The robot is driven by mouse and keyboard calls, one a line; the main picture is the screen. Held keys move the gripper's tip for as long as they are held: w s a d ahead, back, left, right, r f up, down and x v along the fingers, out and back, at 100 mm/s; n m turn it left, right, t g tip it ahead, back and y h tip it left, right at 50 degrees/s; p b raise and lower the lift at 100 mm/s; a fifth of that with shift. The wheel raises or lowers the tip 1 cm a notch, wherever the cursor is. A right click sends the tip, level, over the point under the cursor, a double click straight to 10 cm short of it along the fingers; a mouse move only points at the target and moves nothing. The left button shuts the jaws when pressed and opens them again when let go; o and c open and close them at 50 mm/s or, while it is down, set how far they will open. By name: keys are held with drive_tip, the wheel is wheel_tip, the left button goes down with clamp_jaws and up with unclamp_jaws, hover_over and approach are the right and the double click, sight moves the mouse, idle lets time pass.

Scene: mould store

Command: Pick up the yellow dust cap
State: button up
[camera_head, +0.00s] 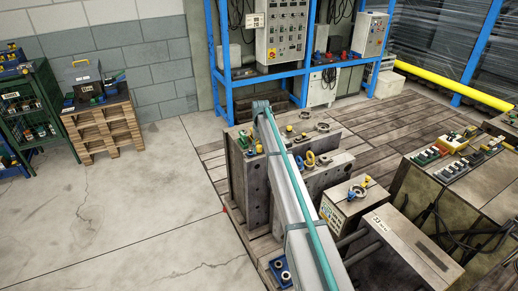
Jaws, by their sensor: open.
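Several small yellow pieces lie on the mould blocks, and I cannot tell for sure which is the dust cap. One small rounded yellow piece (289,129) is on top of the rear block, right of the long beam. Another yellow piece (259,148) is on the block at the beam's left edge. A yellow ring (310,158) stands beside a blue ring on the front block. A further yellow piece (366,181) is on the smaller block at the right. I cannot make out my gripper or its fingers.
A long grey beam with a teal stripe (290,190) crosses above the blocks and hides part of their tops. Blue shelving (221,50) stands behind. A bench with small parts (480,170) is at the right. The concrete floor at the left (130,220) is clear.

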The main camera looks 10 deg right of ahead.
sight(259, 146)
drive_tip(key=w+r, duration=0.6)
drive_tip(key=r, duration=0.1)
drive_tip(key=shift+w+d+f+p, duration=0.1)
drive_tip(key=shift+f+p, duration=0.7)
drive_tip(key=shift+f, duration=1.75)
drive_tip(key=shift+w+d+f+p, duration=0.1)
drive_tip(key=shift+f+p, duration=0.7)
drive_tip(key=shift+f, duration=1.75)
drive_tip(key=c, duration=0.5)
